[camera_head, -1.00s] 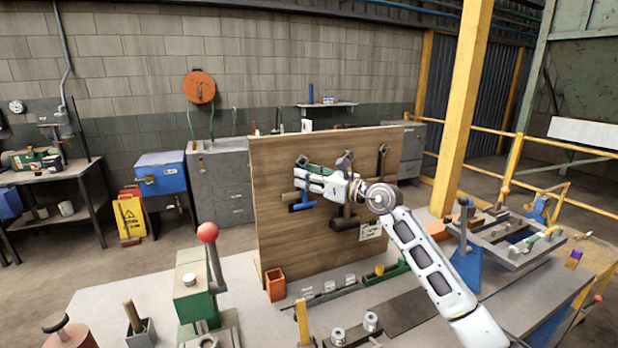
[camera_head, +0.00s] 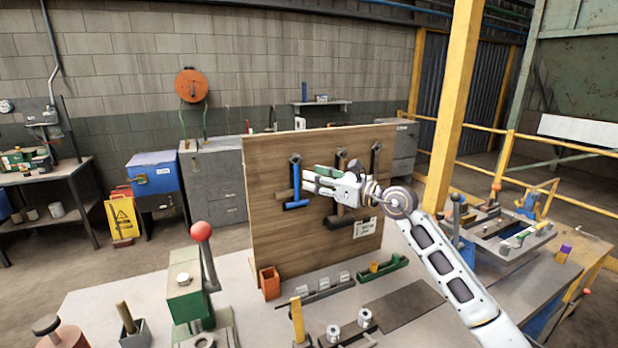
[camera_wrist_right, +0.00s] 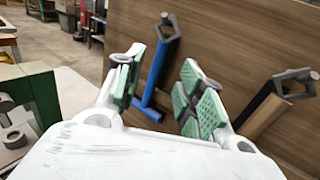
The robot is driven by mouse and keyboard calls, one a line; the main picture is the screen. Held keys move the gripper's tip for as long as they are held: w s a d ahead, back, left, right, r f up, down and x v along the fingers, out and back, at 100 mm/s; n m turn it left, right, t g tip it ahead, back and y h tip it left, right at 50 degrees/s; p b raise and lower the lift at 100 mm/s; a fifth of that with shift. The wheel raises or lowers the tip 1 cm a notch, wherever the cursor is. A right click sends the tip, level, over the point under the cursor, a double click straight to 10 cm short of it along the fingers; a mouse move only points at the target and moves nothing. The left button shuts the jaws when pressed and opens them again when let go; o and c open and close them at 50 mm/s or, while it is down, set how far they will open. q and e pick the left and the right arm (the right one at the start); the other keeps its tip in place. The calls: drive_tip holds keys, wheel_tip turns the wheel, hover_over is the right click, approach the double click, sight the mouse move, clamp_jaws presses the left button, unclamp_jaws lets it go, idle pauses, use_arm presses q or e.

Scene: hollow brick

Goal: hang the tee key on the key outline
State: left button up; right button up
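The tee key (camera_head: 296,186) is blue with a T-shaped lower end. It hangs upright on the wooden board, its top at a dark hook on the left. In the right wrist view the tee key (camera_wrist_right: 158,70) shows between my spread fingers, against the board. My right gripper (camera_head: 309,179) is just right of the tee key in the head view; its green-padded fingers (camera_wrist_right: 162,80) are open and hold nothing. I cannot make out a key outline; the tee key may cover it. My left gripper is not in view.
Two hammer-like tools hang to the right, one with a wooden handle (camera_wrist_right: 262,115). A label (camera_head: 365,227) is on the board (camera_head: 290,245). An orange bin (camera_head: 269,282) and a green tray (camera_head: 384,282) stand below. A red-knobbed lever press (camera_head: 190,300) stands front left.

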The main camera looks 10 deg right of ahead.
drive_tip(key=v, duration=0.7)
idle(0.8)
